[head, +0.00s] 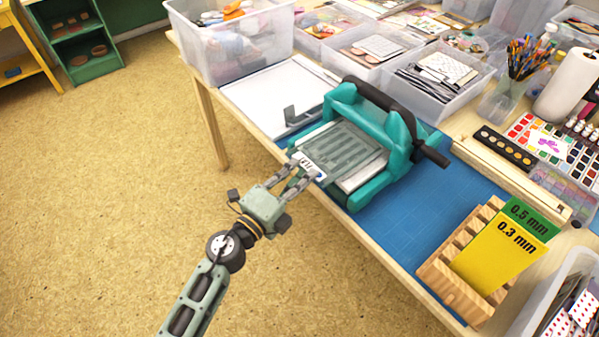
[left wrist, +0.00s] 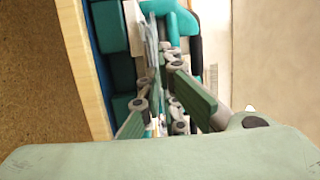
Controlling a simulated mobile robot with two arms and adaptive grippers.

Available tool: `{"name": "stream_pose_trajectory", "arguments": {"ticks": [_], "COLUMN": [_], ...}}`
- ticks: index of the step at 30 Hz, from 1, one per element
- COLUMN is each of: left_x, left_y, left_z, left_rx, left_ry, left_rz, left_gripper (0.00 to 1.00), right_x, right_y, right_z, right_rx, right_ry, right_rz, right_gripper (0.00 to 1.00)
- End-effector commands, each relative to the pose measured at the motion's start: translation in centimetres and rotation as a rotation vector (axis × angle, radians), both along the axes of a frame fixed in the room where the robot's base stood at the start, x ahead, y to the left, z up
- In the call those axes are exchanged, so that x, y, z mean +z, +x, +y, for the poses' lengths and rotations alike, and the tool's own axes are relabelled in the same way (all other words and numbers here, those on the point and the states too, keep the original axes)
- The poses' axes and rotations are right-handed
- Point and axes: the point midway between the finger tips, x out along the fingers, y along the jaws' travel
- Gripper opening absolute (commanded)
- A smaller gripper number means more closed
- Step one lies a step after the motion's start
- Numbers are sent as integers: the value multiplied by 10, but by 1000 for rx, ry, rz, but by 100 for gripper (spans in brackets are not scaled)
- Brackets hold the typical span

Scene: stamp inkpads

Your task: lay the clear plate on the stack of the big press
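The big press (head: 375,190) is teal with a dark roller handle and stands on the blue mat at the table's left side. Its bed holds a pale stack (head: 362,172). The clear plate (head: 345,148), greyish and see-through, is over this stack, with a white labelled tab at its near left edge. I cannot tell if it touches the stack. My left gripper (head: 307,178) is at that near edge, its fingers closed on it. In the left wrist view the plate (left wrist: 152,40) shows nearly edge-on between the fingers (left wrist: 160,105). My right gripper is not in view.
A wooden rack (head: 450,282) with yellow and green thickness boards stands at the front right. Clear bins (head: 235,45) line the back. The blue mat (head: 400,230) is bare between press and rack.

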Motion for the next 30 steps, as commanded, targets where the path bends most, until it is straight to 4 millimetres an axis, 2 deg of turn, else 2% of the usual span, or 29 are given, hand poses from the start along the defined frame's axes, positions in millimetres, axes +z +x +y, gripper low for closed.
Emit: {"name": "stream_pose_trajectory", "arguments": {"ticks": [30], "left_x": [-7], "left_y": [0], "left_z": [0], "left_rx": [0], "left_ry": [0], "left_rz": [0], "left_gripper": [0], "right_x": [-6], "right_y": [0], "right_z": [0], "right_rx": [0], "right_ry": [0], "right_rz": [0], "right_gripper": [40]}}
